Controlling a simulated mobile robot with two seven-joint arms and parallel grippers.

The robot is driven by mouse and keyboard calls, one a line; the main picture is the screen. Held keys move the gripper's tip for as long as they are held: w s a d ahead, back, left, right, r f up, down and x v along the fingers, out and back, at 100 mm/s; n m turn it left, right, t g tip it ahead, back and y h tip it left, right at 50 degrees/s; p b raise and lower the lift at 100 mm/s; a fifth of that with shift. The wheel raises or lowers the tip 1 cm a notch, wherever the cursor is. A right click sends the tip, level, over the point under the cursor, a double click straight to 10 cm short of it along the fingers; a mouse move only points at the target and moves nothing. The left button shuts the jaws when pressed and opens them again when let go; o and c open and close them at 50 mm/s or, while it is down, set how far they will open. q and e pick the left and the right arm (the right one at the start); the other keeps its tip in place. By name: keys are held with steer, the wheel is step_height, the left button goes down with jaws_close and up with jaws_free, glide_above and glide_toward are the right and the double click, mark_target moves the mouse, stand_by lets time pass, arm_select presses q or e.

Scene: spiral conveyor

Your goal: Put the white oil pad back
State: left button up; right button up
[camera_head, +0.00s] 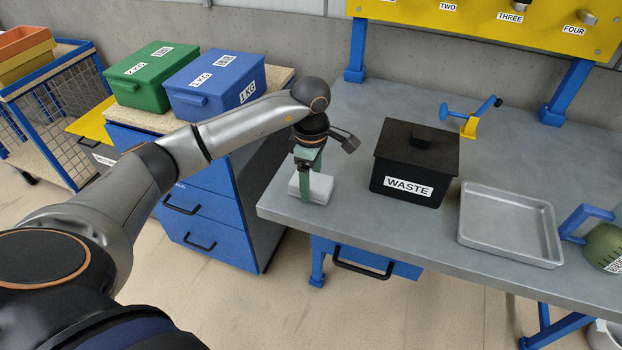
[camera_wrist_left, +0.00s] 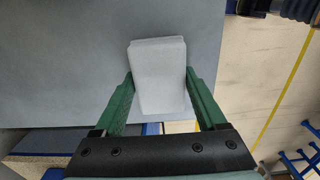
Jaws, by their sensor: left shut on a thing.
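The white oil pad (camera_head: 319,188) is a pale block at the left front corner of the grey workbench. My left gripper (camera_head: 307,190) points down and is shut on it, with one green finger in front of the pad. In the left wrist view the pad (camera_wrist_left: 158,75) sits between the two green fingers, one on each side. A second pale edge shows below its near end; I cannot tell whether this is another layer. I cannot tell whether the pad touches the bench. My right gripper is not in view.
On the workbench (camera_head: 350,225), a lidded black WASTE box (camera_head: 400,155) stands right of the gripper. An empty metal tray (camera_head: 510,224) lies farther right. Green (camera_head: 150,90) and blue (camera_head: 215,100) boxes stand on the cabinet at left.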

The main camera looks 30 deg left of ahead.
arm_select(q)
steer(key=shift+f, duration=0.2)
steer(key=o, duration=1.3)
steer(key=shift+o, duration=0.2)
steer(key=shift+r, duration=0.25)
step_height(320, 180, up, 12)
steer(key=a+b, duration=0.1)
